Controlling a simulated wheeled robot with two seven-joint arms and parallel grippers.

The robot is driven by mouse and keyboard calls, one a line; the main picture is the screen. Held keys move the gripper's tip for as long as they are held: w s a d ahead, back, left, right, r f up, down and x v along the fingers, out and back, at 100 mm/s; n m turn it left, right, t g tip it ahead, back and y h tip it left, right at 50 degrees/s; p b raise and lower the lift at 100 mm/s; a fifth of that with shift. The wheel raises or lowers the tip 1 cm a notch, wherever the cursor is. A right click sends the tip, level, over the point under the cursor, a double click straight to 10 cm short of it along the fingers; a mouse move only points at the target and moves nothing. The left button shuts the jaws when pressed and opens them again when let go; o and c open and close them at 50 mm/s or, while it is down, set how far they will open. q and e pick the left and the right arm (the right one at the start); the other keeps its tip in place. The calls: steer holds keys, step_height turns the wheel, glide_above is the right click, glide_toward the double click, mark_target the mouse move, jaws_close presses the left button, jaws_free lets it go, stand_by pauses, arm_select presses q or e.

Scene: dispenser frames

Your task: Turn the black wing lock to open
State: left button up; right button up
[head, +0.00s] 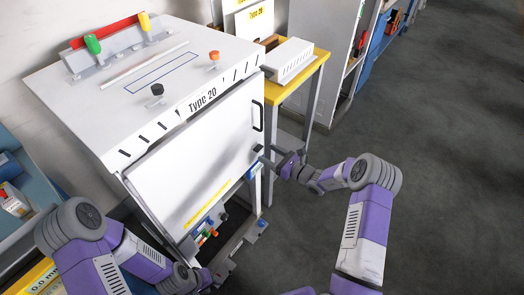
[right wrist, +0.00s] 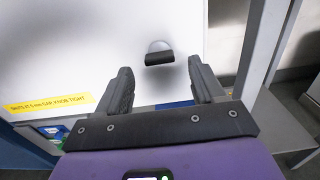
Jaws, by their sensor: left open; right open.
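The black wing lock (right wrist: 160,58) sits on a round silver base on the white door (right wrist: 60,45) in the right wrist view. Its wing lies roughly level in that picture. In the head view the lock (head: 258,149) is a small dark shape at the door's right edge, below the black handle (head: 258,115). My right gripper (right wrist: 157,80) is open and empty, its fingers pointing at the door either side of the lock's line. In the head view my right gripper (head: 271,160) is just right of the lock, apart from it. My left gripper (head: 218,272) is low, near the cabinet's foot, and open.
The cabinet top (head: 185,60) carries green, yellow, black and orange knobs. A yellow-edged table (head: 300,75) stands behind at the right. Below the door are small coloured parts (head: 207,234). The floor at the right (head: 440,140) is clear.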

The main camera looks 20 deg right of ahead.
mark_target(261, 149)
steer(key=x, duration=0.4)
steer(key=shift+b, duration=0.35)
steer(key=c, duration=1.1)
steer(key=shift+o, duration=0.2)
